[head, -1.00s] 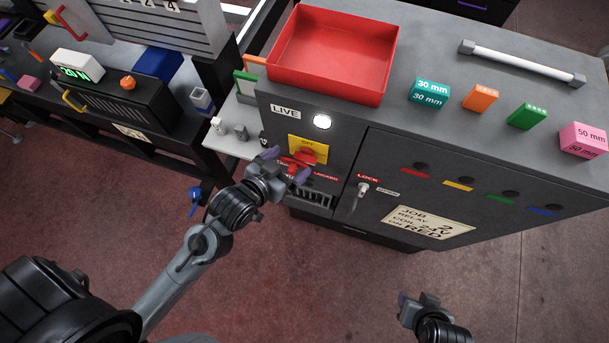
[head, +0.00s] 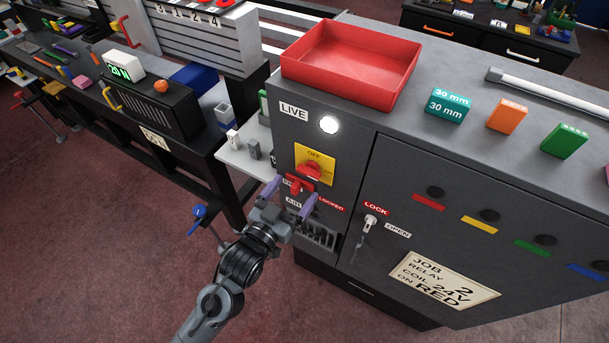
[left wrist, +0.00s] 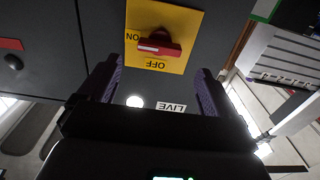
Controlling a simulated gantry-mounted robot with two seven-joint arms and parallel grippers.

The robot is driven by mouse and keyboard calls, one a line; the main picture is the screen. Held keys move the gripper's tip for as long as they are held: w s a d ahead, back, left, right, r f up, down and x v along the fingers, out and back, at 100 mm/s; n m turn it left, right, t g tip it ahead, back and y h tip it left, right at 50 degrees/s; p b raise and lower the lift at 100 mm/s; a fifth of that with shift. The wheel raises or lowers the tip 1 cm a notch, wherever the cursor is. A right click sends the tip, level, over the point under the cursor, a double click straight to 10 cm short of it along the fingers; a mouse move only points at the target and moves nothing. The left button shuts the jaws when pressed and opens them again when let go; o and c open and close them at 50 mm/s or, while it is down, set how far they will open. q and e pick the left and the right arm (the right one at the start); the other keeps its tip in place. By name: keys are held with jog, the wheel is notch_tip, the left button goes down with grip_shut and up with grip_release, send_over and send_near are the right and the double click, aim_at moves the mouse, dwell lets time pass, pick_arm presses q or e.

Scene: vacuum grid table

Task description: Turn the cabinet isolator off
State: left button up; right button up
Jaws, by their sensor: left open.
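The cabinet isolator is a red rotary handle (head: 309,172) on a yellow plate (head: 327,158) marked OFF, on the upper left of the grey cabinet front (head: 345,150). A white lamp (head: 329,125) beside the LIVE label is lit. My left gripper (head: 288,198) is open and empty, in front of and just below the handle in the head view. In the left wrist view the handle (left wrist: 158,44) lies beyond the open fingers (left wrist: 158,85), roughly centred between them and apart from them. There the handle lies crosswise and the plate reads ON and OFF. My right gripper is out of view.
Below the isolator are a red part (head: 297,185), a LOCKED label (head: 331,204) and a vent (head: 318,235). A key-like lock (head: 370,222) sits to the right. A red tray (head: 350,65) and coloured boxes stand on the cabinet top. A workbench (head: 150,110) is at left.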

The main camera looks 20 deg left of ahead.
aim_at(307, 174)
pick_arm(q)
jog(key=w, duration=0.3)
jog(key=w+d, duration=0.1)
jog(key=w, duration=0.1)
jog(key=shift+w, duration=0.6)
